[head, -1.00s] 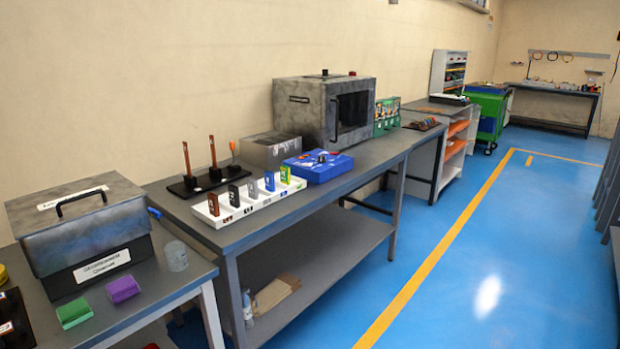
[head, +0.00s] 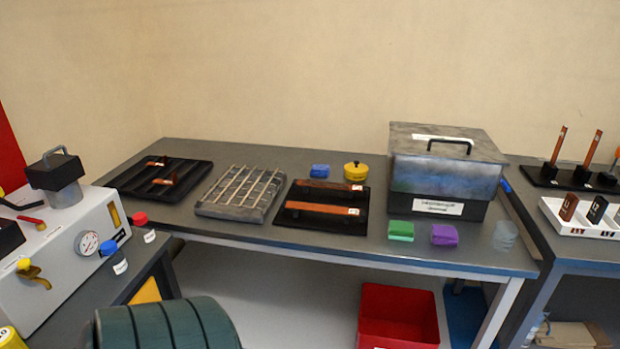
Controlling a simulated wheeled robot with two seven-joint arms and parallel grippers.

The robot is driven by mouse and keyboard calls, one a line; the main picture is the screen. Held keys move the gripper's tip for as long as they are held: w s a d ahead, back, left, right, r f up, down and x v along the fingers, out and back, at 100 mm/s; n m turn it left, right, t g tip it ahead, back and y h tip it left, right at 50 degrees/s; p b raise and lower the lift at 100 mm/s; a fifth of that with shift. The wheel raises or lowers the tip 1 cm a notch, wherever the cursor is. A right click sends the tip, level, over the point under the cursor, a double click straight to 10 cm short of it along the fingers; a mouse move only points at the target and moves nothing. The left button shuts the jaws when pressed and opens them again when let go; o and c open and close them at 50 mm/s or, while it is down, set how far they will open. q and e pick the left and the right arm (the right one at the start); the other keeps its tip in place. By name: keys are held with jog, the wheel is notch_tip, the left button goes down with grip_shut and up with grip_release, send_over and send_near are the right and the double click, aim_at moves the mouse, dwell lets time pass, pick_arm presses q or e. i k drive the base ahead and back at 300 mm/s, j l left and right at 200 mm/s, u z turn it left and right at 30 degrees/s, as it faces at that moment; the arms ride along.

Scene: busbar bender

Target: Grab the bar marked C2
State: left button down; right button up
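Two copper-coloured bars lie flat on a black tray (head: 285,240) in the middle of the table: a rear bar (head: 322,186) and a front bar (head: 318,208). Each has a small white label near its right end, too small to read. Short copper pieces (head: 170,181) lie on another black tray (head: 130,182) at the left. Two upright copper bars (head: 558,145) (head: 594,148) stand in a black holder (head: 540,176) at the right. I cannot tell which bar is marked C2. Neither of my grippers is in view.
A grey slab with thin rods (head: 240,205) lies between the trays. A grey lidded box (head: 440,170) stands right of them, with green (head: 401,230) and purple (head: 444,235) blocks in front. A white machine with a gauge (head: 60,255) stands left. A red bin (head: 398,315) is below the table.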

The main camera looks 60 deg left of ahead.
aim_at(289, 204)
jog(key=u, duration=1.75)
jog(key=i+l+u, duration=0.3)
jog(key=l, duration=0.3)
jog(key=i+l+u, duration=0.35)
jog(key=l, duration=0.35)
jog(key=i+l+u, duration=0.15)
jog(key=l, duration=0.2)
jog(key=i, duration=0.05)
